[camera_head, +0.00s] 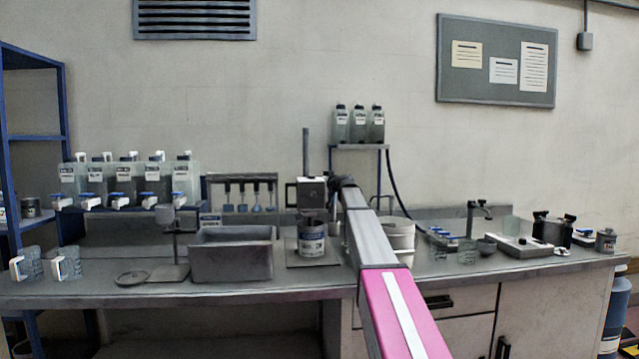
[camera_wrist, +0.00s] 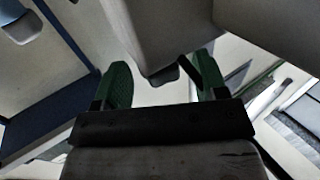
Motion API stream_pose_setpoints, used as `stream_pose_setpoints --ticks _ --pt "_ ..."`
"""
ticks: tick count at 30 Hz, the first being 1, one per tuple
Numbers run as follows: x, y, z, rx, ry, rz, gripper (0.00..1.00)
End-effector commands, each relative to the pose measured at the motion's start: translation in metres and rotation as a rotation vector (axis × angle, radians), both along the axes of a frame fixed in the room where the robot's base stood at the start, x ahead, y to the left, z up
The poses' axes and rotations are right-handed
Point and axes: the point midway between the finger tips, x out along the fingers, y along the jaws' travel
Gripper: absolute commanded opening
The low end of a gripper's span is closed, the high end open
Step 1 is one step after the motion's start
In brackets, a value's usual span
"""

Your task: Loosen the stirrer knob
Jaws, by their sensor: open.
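The stirrer (camera_head: 312,192) stands mid-bench, a pale boxy head on a dark upright rod. A labelled can (camera_head: 311,238) stands below the head. My arm reaches in from the lower right, and its end is beside the right side of the stirrer head. In the wrist view my gripper (camera_wrist: 161,78) is open, with a green-padded finger on each side. A small dark part, perhaps the stirrer knob (camera_wrist: 164,75), shows between the fingers under a grey body (camera_wrist: 155,35). I see no contact with the pads. In the head view I cannot make out the knob or the fingers clearly.
A grey bin (camera_head: 231,262) stands left of the can. A light bucket (camera_head: 398,236) stands close behind my arm on the right. A small raised shelf (camera_head: 358,147) with bottles is behind. Several jerrycans with taps line the left. The bench front is mostly clear.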

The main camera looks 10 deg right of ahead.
Motion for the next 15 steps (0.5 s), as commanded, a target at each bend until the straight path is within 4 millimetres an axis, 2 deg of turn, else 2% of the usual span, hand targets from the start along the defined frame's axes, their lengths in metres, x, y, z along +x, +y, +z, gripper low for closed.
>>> stream_pose_setpoints --ticks 4,6,9,15 --pt "-0.0005 -0.0002 -0.0001 0.000 0.000 0.000 0.66" --pt "-0.0006 -0.0002 0.0000 0.000 0.000 0.000 0.43" --pt "-0.0006 -0.0002 -0.0001 0.000 0.000 0.000 0.16" --pt "-0.0004 -0.0005 0.0000 0.000 0.000 0.005 0.17"
